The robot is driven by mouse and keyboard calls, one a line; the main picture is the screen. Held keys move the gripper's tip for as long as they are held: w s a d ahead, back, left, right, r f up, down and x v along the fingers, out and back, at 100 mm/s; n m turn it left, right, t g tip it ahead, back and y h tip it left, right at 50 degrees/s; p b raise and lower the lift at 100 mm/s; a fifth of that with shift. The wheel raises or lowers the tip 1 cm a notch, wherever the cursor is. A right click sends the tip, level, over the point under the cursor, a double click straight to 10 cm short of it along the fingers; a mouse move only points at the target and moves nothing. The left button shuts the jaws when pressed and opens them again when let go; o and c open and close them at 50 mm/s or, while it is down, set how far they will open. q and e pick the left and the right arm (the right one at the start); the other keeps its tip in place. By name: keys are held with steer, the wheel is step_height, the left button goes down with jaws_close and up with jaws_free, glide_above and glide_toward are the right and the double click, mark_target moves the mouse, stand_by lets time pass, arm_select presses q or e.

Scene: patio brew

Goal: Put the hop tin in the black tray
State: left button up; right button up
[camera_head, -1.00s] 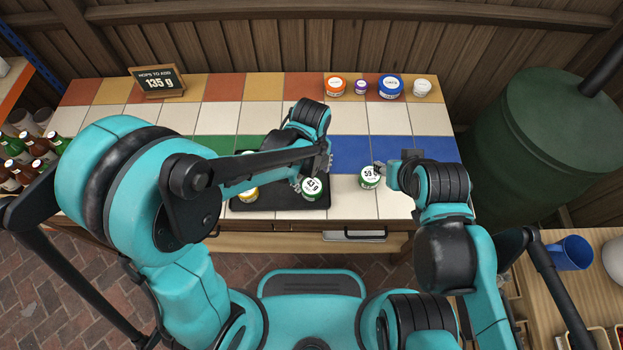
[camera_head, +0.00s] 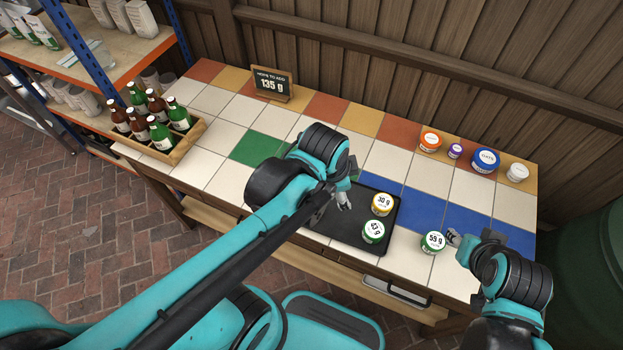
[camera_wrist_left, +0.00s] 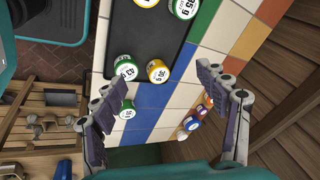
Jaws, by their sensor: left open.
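The black tray (camera_head: 345,228) lies on the tiled bench. A yellow-and-white 30 g tin (camera_head: 382,204) and a green-and-white 43 g tin (camera_head: 373,231) stand in its right end. The left wrist view shows another green tin (camera_wrist_left: 185,7) and another yellow tin (camera_wrist_left: 146,2) at the tray's other end; my left arm hides that end in the head view. Another green tin (camera_head: 432,242), label about 59 g, stands on white tiles right of the tray. My left gripper (camera_head: 346,202) is open and empty above the tray. My right gripper (camera_head: 455,238) is close beside the outside green tin; its jaws are unclear.
Orange (camera_head: 430,140), purple (camera_head: 455,151), blue (camera_head: 485,160) and white (camera_head: 517,172) tubs stand along the back right. A 135 g sign (camera_head: 272,84) stands at the back. A wooden crate of bottles (camera_head: 182,147) is at the left end. White tiles between are clear.

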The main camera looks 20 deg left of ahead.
arm_select(q)
steer(key=s+a+r+n+t, duration=0.2)
steer(key=a+n, duration=0.4)
steer(key=n, duration=0.5)
steer(key=shift+s+a+r+n+t+y, duration=0.15)
steer(key=shift+s+n+t+y, duration=0.25)
steer(key=shift+s, duration=0.3)
